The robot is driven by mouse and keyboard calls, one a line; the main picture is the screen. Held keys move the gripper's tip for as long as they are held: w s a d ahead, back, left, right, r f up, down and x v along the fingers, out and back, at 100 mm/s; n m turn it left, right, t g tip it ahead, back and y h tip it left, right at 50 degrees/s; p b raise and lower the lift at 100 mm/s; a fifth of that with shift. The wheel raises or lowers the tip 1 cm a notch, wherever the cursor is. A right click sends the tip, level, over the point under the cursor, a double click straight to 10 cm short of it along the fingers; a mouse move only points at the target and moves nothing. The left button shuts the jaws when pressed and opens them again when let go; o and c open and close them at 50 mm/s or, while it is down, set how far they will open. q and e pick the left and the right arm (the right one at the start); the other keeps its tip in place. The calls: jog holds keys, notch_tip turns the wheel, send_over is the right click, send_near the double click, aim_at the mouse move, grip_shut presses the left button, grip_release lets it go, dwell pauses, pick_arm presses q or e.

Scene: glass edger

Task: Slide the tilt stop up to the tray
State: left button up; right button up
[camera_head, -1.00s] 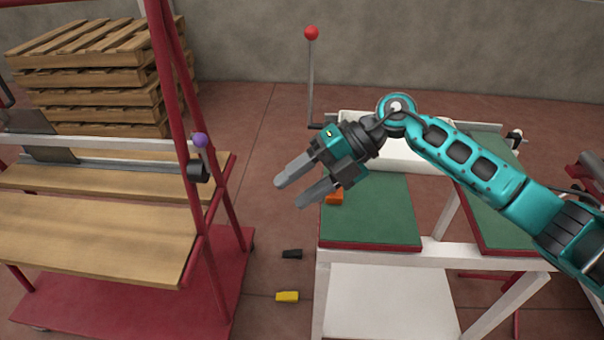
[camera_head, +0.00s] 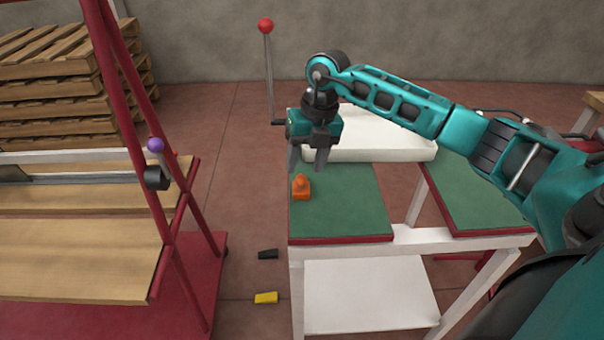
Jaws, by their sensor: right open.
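An orange block with a small knob, which looks like the tilt stop (camera_head: 301,188), sits on the left part of the green-topped table (camera_head: 345,215). The white tray (camera_head: 385,135) lies behind it at the table's back. My right gripper (camera_head: 307,168) points down just above and behind the orange block. Its fingers are open and apart, with nothing visible between them. I cannot tell whether a fingertip touches the block. My right arm hides part of the tray. My left gripper is not in view.
A lever with a red ball (camera_head: 266,26) stands at the table's back left. A red rack with wooden shelves (camera_head: 80,258) and a purple knob (camera_head: 155,145) is on the left. Black (camera_head: 268,254) and yellow (camera_head: 266,298) pieces lie in the gap. Pallets (camera_head: 60,90) stand behind.

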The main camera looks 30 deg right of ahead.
aim_at(302, 175)
jog(key=shift+w+a+f, duration=0.1)
jog(key=shift+a+f, duration=0.1)
jog(key=shift+f, duration=0.75)
jog(key=shift+w+a+f, duration=0.1)
jog(key=shift+a+f, duration=0.05)
jog(key=shift+f, duration=0.75)
jog(key=shift+c, duration=0.5)
grip_shut()
